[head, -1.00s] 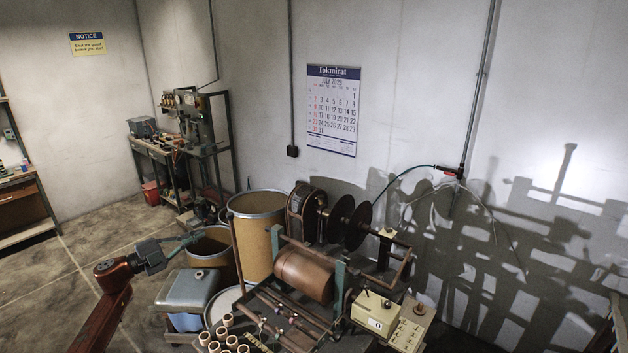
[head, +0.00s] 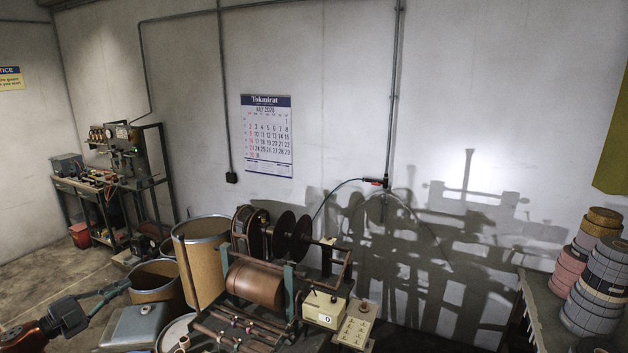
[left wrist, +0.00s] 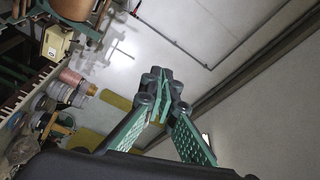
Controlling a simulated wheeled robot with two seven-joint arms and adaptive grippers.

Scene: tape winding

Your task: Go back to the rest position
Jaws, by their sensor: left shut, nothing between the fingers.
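My left gripper (head: 122,286) is at the lower left of the head view, on my red arm, and its fingers point up and to the right. It is shut and empty. In the left wrist view its green fingers (left wrist: 164,86) come together at the tips with nothing between them. It appears beside the brown barrel and the grey-blue container in the head view, with no clear contact. The winding machine (head: 256,285) with its brown drum stands to the right, apart from the gripper. My right gripper is not seen.
A tall barrel (head: 203,262) and a lower barrel (head: 157,284) stand left of the machine. A grey-blue container (head: 133,329) is at the bottom. A control box (head: 324,309) sits right of the drum. Stacked tape rolls (head: 597,285) stand at far right. Bare floor (head: 35,282) shows at left.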

